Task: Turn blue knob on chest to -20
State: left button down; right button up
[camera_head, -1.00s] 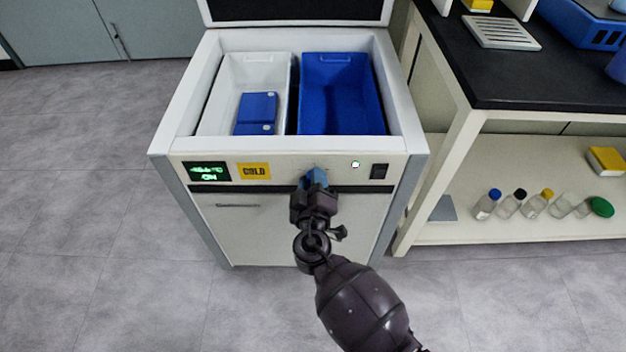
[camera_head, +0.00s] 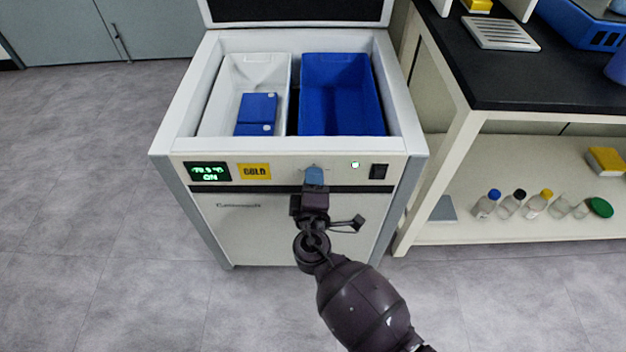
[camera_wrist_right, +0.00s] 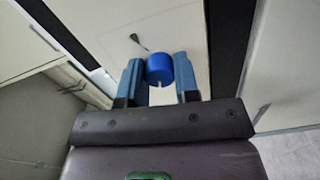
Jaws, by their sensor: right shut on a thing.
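The chest (camera_head: 290,215) stands open at the centre of the head view. Its front panel has a green-lit display (camera_head: 208,172) with a blurred number over "ON". The blue knob (camera_wrist_right: 159,69) shows in the right wrist view, with a white mark on its lower edge. My right gripper (camera_head: 314,177) is at the front panel, and its blue fingers cover most of the knob in the head view. In the right wrist view the fingers (camera_wrist_right: 160,82) are shut on the knob, one on each side. My left gripper is not in view.
A yellow "COLD" label (camera_head: 254,171), a green light (camera_head: 355,165) and a black switch (camera_head: 379,171) flank the knob. The chest holds a white bin (camera_head: 222,100) and a blue bin (camera_head: 340,75). A bench (camera_head: 520,75) stands close on the right.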

jog(key=shift+w+r, duration=0.1)
jog(key=o, duration=0.9)
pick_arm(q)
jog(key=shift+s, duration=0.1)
